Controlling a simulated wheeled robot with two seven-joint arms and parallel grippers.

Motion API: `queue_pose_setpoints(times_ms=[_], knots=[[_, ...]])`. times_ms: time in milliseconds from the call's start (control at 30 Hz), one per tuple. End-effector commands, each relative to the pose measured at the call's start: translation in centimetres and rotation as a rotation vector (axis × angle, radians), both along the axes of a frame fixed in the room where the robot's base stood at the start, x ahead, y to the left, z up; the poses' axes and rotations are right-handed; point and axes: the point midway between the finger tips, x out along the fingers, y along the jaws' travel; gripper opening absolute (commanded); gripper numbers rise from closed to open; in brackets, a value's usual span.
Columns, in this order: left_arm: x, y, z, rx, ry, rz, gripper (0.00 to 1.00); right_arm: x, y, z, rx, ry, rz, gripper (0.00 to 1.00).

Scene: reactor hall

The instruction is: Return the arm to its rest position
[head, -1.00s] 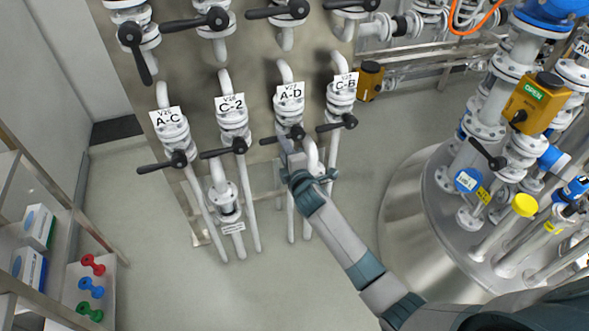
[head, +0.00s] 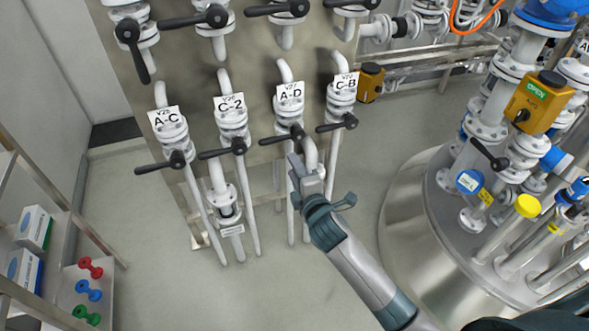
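My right arm comes in from the lower right. Its gripper (head: 295,166) is in front of the pipes below the valve labelled A-D (head: 289,110), just under that valve's black handle (head: 283,136). A small gap seems to lie between fingers and handle. The fingers are seen from behind and above, so their opening is not clear. Nothing shows held in them. My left gripper is not in the picture.
Valves A-C (head: 170,130), C-2 (head: 231,118) and C-B (head: 341,98) stand beside A-D with handles sticking out. A steel vessel (head: 410,225) with pipes stands at right. A shelf (head: 95,305) with boxes and coloured parts stands at left. Floor between is clear.

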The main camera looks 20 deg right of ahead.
Motion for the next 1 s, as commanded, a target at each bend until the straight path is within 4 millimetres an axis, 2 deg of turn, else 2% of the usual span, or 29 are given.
queue_pose_setpoints(times_ms=[367,467,567,667,767,867,1000], knots=[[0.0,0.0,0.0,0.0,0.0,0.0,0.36,0.0,0.0,-0.2,0.002,0.003,0.0,0.36],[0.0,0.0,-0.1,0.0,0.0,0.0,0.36,-0.1,-0.1,-1.2,0.012,0.019,-0.003,0.36],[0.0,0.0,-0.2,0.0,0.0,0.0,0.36,-0.3,-0.2,-3.6,0.038,0.057,-0.009,0.36],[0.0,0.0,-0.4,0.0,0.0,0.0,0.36,-0.8,-0.5,-7.4,0.082,0.116,-0.022,0.36],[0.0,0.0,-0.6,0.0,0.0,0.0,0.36,-2.0,-1.0,-12.5,0.143,0.199,-0.045,0.36],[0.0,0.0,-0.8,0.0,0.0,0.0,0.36,-3.8,-1.5,-18.3,0.217,0.292,-0.081,0.36],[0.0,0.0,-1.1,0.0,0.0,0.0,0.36,-7.5,-2.4,-26.4,0.324,0.425,-0.146,0.36]])
